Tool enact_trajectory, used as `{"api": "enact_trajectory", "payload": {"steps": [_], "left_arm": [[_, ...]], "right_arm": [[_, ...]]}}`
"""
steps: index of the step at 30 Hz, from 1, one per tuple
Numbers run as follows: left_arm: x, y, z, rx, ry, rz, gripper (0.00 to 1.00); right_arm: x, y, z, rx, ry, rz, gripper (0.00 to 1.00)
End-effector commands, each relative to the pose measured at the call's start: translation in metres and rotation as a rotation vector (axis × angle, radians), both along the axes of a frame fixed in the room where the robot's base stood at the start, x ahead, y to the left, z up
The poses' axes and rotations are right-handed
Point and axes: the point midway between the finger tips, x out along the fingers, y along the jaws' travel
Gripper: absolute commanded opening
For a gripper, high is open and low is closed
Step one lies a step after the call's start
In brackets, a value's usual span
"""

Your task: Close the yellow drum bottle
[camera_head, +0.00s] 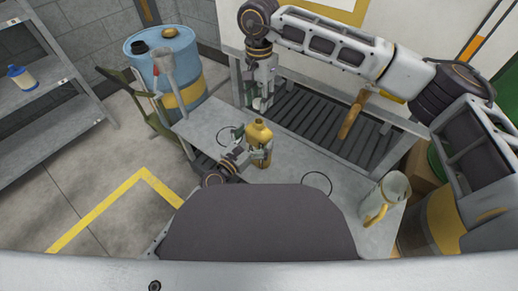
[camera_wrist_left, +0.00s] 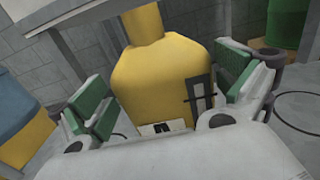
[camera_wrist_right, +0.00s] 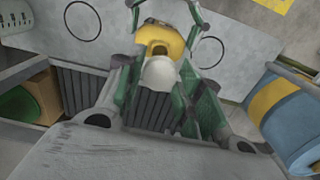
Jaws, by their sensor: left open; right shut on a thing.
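The yellow bottle (camera_head: 260,145) stands upright on the grey table. My left gripper (camera_head: 247,152) is open, with its fingers on either side of the bottle. In the left wrist view the green-padded fingers flank the yellow body (camera_wrist_left: 165,75), with gaps visible beside it. My right gripper (camera_head: 263,103) comes down from above, just behind the bottle's neck. In the right wrist view its green fingers are shut on a pale rounded piece (camera_wrist_right: 160,72), which looks like a cap. The bottle's top (camera_wrist_right: 162,42) shows just beyond this piece; I cannot tell whether they touch.
A pale jug with a yellow handle (camera_head: 388,193) stands at the table's right end. Black rings (camera_head: 317,183) mark the tabletop. A slatted dark rack (camera_head: 310,118) lies behind the table, with a wooden-handled tool (camera_head: 352,115). A blue drum (camera_head: 170,58) stands back left.

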Motion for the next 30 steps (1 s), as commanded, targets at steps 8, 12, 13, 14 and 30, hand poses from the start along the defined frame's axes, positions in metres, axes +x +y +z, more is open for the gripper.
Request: {"api": "enact_trajectory", "payload": {"steps": [8, 12, 13, 14, 30], "left_arm": [[0.0118, -0.0091, 0.0007, -0.001, 0.0, -0.001, 1.0], [0.0132, -0.0103, 0.0005, -0.001, 0.001, -0.001, 1.0], [0.0132, -0.0103, 0.0005, -0.001, 0.001, -0.001, 1.0], [0.0133, -0.0103, 0.0005, -0.001, 0.001, -0.001, 1.0], [0.0129, -0.0101, 0.0002, -0.001, 0.001, -0.001, 0.54]], "right_arm": [[0.0, 0.0, 0.0, 0.0, 0.0, 0.0, 0.25], [0.0, 0.0, 0.0, 0.0, 0.0, 0.0, 0.25], [0.0, 0.0, 0.0, 0.0, 0.0, 0.0, 0.25], [0.0, 0.0, 0.0, 0.0, 0.0, 0.0, 0.25], [0.0, 0.0, 0.0, 0.0, 0.0, 0.0, 0.25]]}}
